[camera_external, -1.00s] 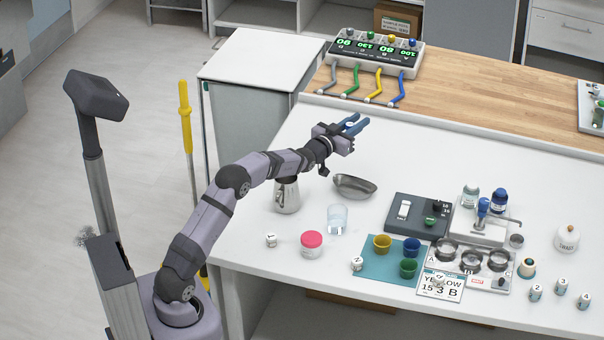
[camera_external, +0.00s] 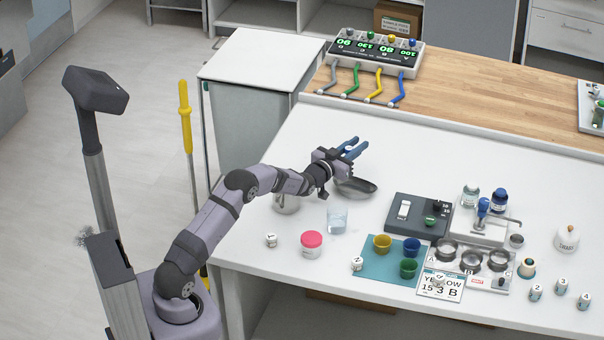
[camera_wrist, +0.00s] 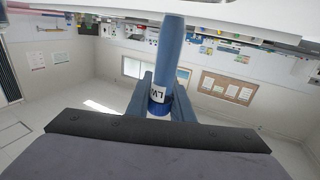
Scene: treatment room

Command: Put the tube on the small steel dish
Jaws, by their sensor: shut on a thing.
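My gripper (camera_external: 352,149) is shut on a blue tube (camera_wrist: 169,55) with a white lettered label, seen upright in the wrist view. In the external view the tube is hard to tell from the blue fingers. A shallow, elongated steel dish (camera_external: 359,189) sits on the white counter. My gripper is above and just behind it in the picture, covering part of its left side. The dish cannot be made out in the wrist view.
A steel jug (camera_external: 287,204) is partly hidden by my arm. A glass beaker (camera_external: 338,219), a pink-lidded jar (camera_external: 311,244) and a dark switch box (camera_external: 418,214) stand nearby. The counter behind the dish is clear up to the wooden strip.

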